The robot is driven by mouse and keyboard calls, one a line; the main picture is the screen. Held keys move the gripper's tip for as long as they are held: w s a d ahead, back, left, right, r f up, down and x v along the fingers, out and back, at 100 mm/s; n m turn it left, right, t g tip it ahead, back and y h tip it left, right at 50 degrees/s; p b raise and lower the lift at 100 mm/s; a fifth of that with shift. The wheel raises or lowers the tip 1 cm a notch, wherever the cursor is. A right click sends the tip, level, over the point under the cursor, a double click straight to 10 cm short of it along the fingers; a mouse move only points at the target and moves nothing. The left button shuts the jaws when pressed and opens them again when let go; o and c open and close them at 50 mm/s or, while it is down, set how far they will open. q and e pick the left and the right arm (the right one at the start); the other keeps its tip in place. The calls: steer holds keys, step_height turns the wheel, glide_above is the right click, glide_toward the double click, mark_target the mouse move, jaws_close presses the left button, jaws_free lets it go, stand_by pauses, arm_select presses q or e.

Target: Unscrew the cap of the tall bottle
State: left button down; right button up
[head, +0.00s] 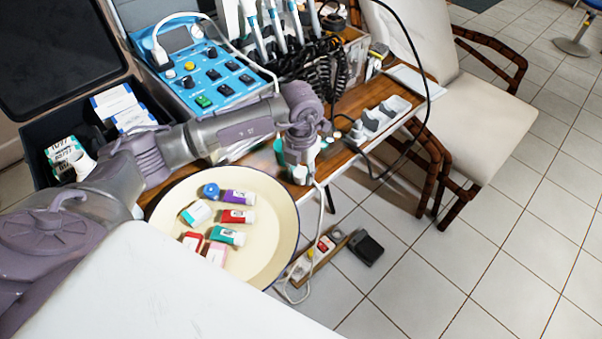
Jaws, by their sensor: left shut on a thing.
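My left gripper (311,140) reaches in from the left and points down over the wooden table's near edge. It is shut at the top of a pale upright bottle (312,155), which seems to be the tall bottle. The fingers cover most of the cap, so whether it is loose cannot be told. A teal item (279,150) stands just left of the fingers, and a small white container (300,174) stands in front of them. My right gripper is not in view.
A round cream tray (262,260) holds several small coloured boxes and a blue round item (211,190). A blue control unit (200,75) and black coiled cables (325,65) stand behind. White holders (385,115) are to the right, beside a cream chair (470,110).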

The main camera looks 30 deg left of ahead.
arm_select(q)
steer(key=shift+f, duration=0.55)
steer(key=shift+f, duration=0.15)
steer(key=c, duration=0.7)
jaws_free()
steer(key=shift+c, duration=0.2)
